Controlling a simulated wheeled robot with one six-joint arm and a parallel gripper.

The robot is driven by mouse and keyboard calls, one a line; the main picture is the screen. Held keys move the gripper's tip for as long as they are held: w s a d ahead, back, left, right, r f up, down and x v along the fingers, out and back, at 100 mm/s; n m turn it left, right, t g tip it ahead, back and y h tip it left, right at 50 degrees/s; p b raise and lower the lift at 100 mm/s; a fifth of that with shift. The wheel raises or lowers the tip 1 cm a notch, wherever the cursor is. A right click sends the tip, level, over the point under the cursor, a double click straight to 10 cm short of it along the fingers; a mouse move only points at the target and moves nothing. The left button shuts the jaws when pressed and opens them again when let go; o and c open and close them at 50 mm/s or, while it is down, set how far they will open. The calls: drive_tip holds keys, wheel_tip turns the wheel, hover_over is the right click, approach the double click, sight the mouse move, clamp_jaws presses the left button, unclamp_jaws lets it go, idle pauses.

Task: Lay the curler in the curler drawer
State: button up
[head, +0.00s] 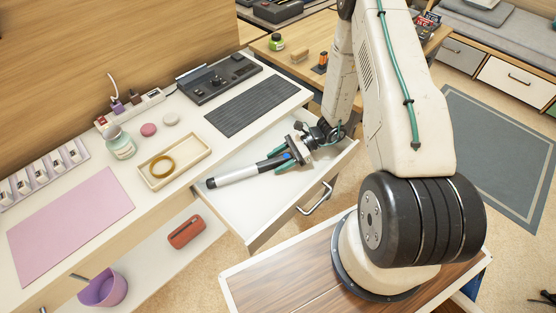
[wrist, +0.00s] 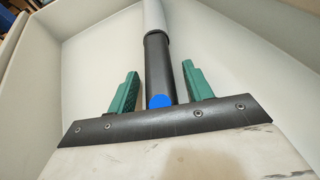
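The curler (head: 240,174) is a rod with a white middle, a dark tip and a dark handle with a blue end. It is within the open white drawer (head: 254,212), pointing left, and seems to lie on its floor. In the wrist view the curler (wrist: 158,66) runs away from me, its blue end nearest. My gripper (head: 285,158) reaches into the drawer at the handle end. In the wrist view its green fingers (wrist: 160,90) stand apart on both sides of the handle, with a gap on each side.
The white desk (head: 140,205) above holds a tray with a gold ring (head: 162,167), a jar (head: 120,143), a pink mat (head: 70,225) and a dark keypad mat (head: 252,105). A red case (head: 186,232) lies on the lower shelf. The drawer's walls surround my gripper closely.

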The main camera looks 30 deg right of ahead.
drive_tip(key=shift+r, duration=0.1)
drive_tip(key=v, duration=0.7)
drive_tip(key=shift+d+r, duration=0.15)
drive_tip(key=shift+r, duration=0.15)
drive_tip(key=s+a+r+n+g+h, duration=0.25)
drive_tip(key=r+n, duration=0.25)
drive_tip(key=r, duration=0.8)
drive_tip(key=s+a+r+n+g+h, duration=0.1)
drive_tip(key=a+r+n+g+h, duration=0.3)
drive_tip(key=r, duration=0.8)
drive_tip(key=s+r+n+t+h, duration=0.7)
drive_tip(key=s+r+n, duration=0.2)
drive_tip(key=s+r, duration=0.7)
drive_tip(key=s, duration=0.3)
drive_tip(key=shift+n, duration=0.4)
drive_tip(key=shift+w+r, duration=0.1)
drive_tip(key=shift+c, duration=0.3)
